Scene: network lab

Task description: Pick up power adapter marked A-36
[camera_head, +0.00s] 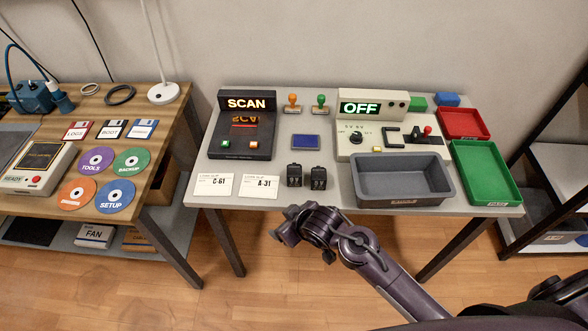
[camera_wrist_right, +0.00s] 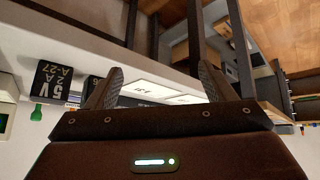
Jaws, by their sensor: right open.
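Two small black power adapters, the left one (camera_head: 294,175) and the right one (camera_head: 318,178), stand side by side near the front edge of the grey table, right of the white cards. Their labels are too small to read in the head view. In the right wrist view one black adapter (camera_wrist_right: 51,82) reads "5V 2A A-27"; another (camera_wrist_right: 91,86) is mostly hidden behind a finger, its marking unreadable. My right gripper (camera_head: 284,226) is open and empty in front of the table's edge, below the adapters; its spread fingers (camera_wrist_right: 160,84) show in the wrist view. My left gripper is out of view.
White cards marked C-61 (camera_head: 214,185) and A-31 (camera_head: 259,188) lie left of the adapters. A grey bin (camera_head: 401,200) stands close on their right. Behind are a SCAN device (camera_head: 246,143), a blue pad (camera_head: 305,142) and an OFF device (camera_head: 373,132).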

